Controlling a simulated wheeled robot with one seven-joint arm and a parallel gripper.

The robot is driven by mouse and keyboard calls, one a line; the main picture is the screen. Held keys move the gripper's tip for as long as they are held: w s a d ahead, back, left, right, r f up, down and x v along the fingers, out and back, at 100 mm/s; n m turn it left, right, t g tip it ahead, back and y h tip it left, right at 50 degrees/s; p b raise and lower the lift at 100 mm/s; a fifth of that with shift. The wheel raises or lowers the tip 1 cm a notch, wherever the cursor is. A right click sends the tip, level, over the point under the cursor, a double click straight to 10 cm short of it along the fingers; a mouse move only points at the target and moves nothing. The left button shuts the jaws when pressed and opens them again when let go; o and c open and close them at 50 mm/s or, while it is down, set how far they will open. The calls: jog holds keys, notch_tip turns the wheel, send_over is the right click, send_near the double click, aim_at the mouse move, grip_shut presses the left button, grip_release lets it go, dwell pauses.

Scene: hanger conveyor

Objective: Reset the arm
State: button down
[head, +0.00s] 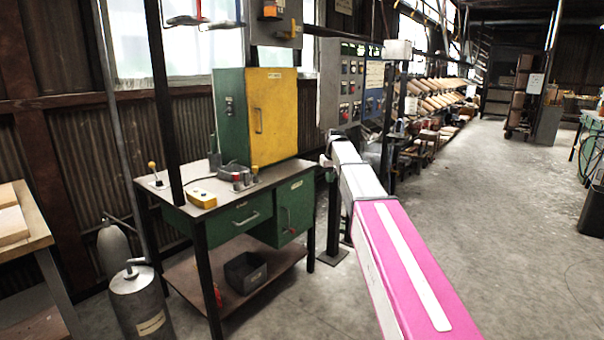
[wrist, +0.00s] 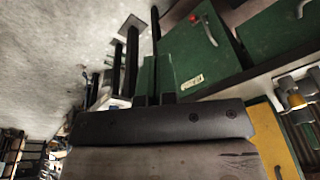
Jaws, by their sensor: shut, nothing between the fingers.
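My arm (head: 400,270), pink and white, reaches from the lower right of the head view to the right side of the green workbench. Its far end is small there, and I cannot make out the fingers. In the wrist view, the dark body of my gripper fills the bottom, with the short dark fingertips (wrist: 155,99) at its upper edge. The gripper is shut and empty. It points toward the bench's green side, and I see no contact with it.
A metal cylinder (head: 140,300) stands at the lower left. Control panels (head: 350,85) stand behind my arm. The concrete floor (head: 500,200) at right is clear.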

jog(key=s+d+f+m+g, duration=0.1)
jog(key=s+d+f, duration=0.2)
jog(key=s+f, duration=1.1)
jog(key=s+d+f+m+h, duration=0.1)
jog(key=s+d+f, duration=0.3)
jog(key=s+f, duration=1.1)
jog(key=s+m, duration=0.1)
jog(key=s, duration=0.7)
jog(key=shift+s+d+f+g, duration=0.15)
jog(key=shift+s+g, duration=0.05)
jog(key=shift+g, duration=0.2)
